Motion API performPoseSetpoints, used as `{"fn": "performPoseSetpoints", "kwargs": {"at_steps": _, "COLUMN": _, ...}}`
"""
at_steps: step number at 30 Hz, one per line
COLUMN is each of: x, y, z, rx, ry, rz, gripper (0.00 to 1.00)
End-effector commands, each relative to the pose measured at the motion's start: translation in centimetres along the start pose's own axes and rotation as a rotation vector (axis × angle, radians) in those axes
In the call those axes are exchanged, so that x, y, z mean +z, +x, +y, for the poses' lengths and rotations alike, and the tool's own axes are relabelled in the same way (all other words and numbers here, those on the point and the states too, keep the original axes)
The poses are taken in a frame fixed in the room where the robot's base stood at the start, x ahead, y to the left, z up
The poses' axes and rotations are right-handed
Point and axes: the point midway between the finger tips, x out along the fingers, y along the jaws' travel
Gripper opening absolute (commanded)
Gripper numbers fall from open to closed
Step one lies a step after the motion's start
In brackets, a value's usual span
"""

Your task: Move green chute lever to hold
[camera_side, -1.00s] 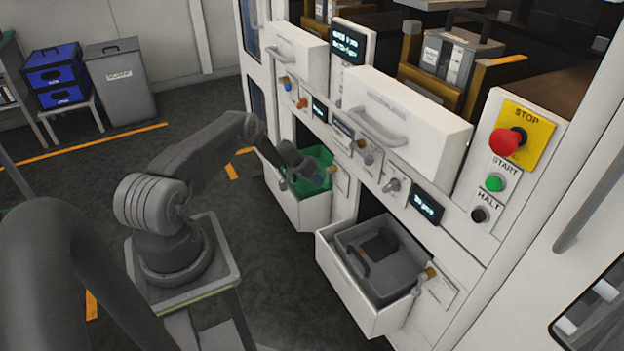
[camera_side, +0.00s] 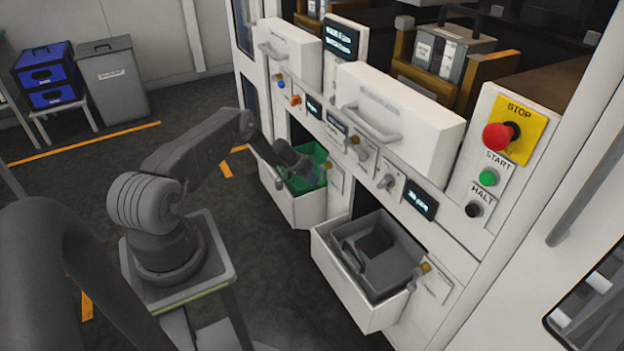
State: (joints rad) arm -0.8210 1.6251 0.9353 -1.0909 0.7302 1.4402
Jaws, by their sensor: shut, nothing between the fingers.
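The green chute is an open white drawer with a green bin (camera_side: 310,180) in it, low on the machine front, left of centre. A small lever with a brownish knob (camera_side: 327,165) sits at the right edge of this drawer opening. Its exact position is too small to read. My gripper (camera_side: 306,172) is shut and empty, over the green bin and just left of the lever. I cannot tell whether it touches the lever. My wrist covers part of the bin.
A second open drawer with a grey bin (camera_side: 375,258) and its own lever (camera_side: 424,269) stands to the right. Knobs, small displays and a handled drawer front (camera_side: 400,118) are above. A red stop button (camera_side: 498,136) is far right.

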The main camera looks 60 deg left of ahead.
Motion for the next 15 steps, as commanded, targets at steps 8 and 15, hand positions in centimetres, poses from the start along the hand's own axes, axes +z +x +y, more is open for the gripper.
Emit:
{"fn": "performPoseSetpoints", "kwargs": {"at_steps": 8, "x": 0.3, "y": 0.4, "z": 0.5, "rx": 0.001, "ry": 0.001, "rz": -0.002, "gripper": 0.0}}
{"fn": "performPoseSetpoints", "kwargs": {"at_steps": 15, "x": 0.9, "y": 0.9, "z": 1.2, "rx": 0.069, "ry": -0.043, "rz": -0.013, "gripper": 0.0}}
